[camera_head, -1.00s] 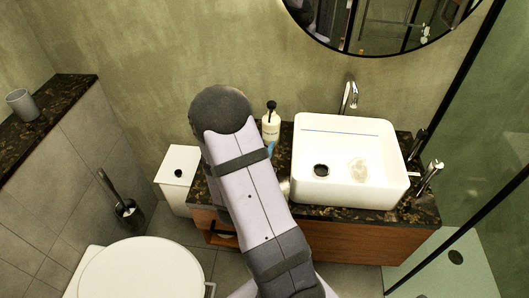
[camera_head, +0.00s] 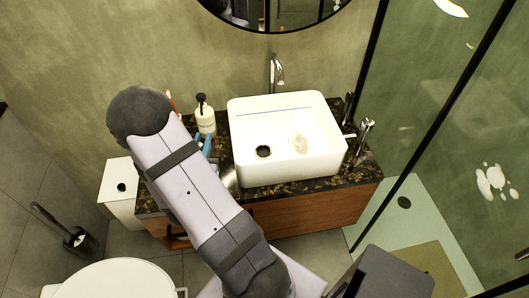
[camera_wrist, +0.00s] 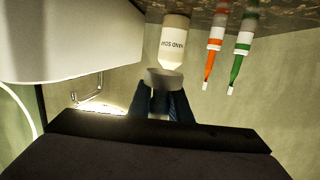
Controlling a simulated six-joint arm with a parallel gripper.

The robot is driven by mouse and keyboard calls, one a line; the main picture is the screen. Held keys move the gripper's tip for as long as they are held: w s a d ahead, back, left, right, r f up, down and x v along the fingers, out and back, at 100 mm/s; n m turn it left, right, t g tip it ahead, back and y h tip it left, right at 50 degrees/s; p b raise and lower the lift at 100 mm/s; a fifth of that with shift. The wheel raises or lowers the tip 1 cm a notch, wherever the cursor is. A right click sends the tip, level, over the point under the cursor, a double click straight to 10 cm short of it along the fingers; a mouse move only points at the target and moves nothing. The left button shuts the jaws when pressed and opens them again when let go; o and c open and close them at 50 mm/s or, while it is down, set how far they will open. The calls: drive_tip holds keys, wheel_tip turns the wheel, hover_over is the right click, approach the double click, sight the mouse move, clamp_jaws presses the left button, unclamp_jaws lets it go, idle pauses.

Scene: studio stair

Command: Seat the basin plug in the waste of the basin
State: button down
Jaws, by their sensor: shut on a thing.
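The white basin (camera_head: 240,160) sits on the dark counter in the head view, and its waste shows as a dark round hole (camera_head: 263,152) in its floor. My gripper (camera_wrist: 165,98) has blue fingers and is shut on the basin plug (camera_wrist: 165,76), a grey disc with a stem, in the wrist view. In the head view, a bit of the blue fingers (camera_head: 205,143) shows just left of the basin, near the soap bottle; the plug is hidden there by my arm. In the wrist view the basin (camera_wrist: 70,35) is at upper left, apart from the plug.
The hand soap bottle (camera_head: 205,116) stands left of the basin, close beyond the plug in the wrist view. An orange toothbrush (camera_wrist: 215,45) and a green one (camera_wrist: 243,45) are beside it. The tap (camera_head: 276,75) rises behind the basin. A pale patch (camera_head: 299,145) lies on the basin floor.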

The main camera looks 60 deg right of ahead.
idle(0.3)
drive_tip(key=w+a+r+n+t+y, duration=0.45)
drive_tip(key=w+a+n+y, duration=0.2)
drive_tip(key=a, duration=0.25)
drive_tip(key=a+n+t+y+p, duration=0.3)
drive_tip(key=a+y+p, duration=0.4)
drive_tip(key=a, duration=0.9)
drive_tip(key=shift+s+n+p, duration=0.25)
drive_tip(key=shift+n+p, duration=0.6)
drive_tip(key=shift+f, duration=0.1)
